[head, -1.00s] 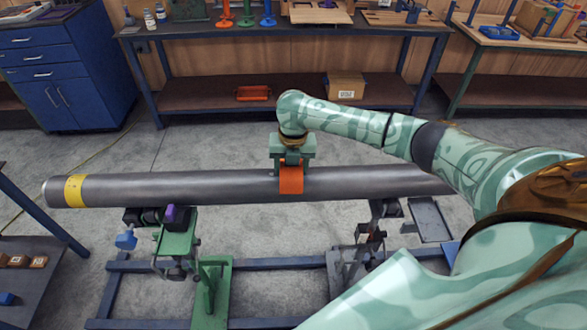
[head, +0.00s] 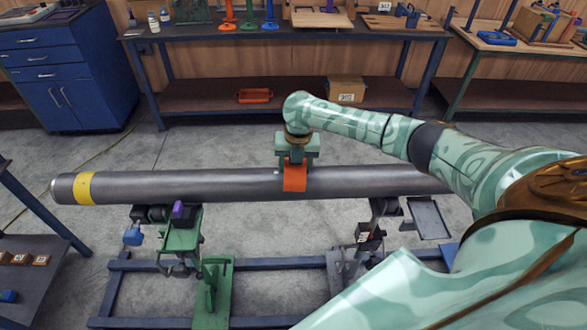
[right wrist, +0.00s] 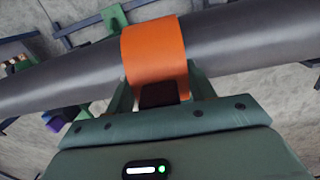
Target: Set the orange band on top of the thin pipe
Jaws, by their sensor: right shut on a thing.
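The thin pipe (head: 220,185) is a long grey tube lying level on a blue frame with stands, with a yellow ring near its left end. The orange band (head: 294,177) lies over the top of the pipe and hangs down its near side. It also shows in the right wrist view (right wrist: 155,52), draped across the pipe. My right gripper (head: 297,158) is above and behind the pipe, shut on the band's edge. Its fingertips are partly hidden by the band. Whether the band touches the pipe all round cannot be told. My left gripper is not in view.
A green stand (head: 212,290) and a blue frame (head: 280,264) are under the pipe. A workbench (head: 280,35) with a cardboard box (head: 346,88) and a red tray (head: 255,96) on its lower shelf is behind. A blue cabinet (head: 60,75) stands at the left. Open floor lies between.

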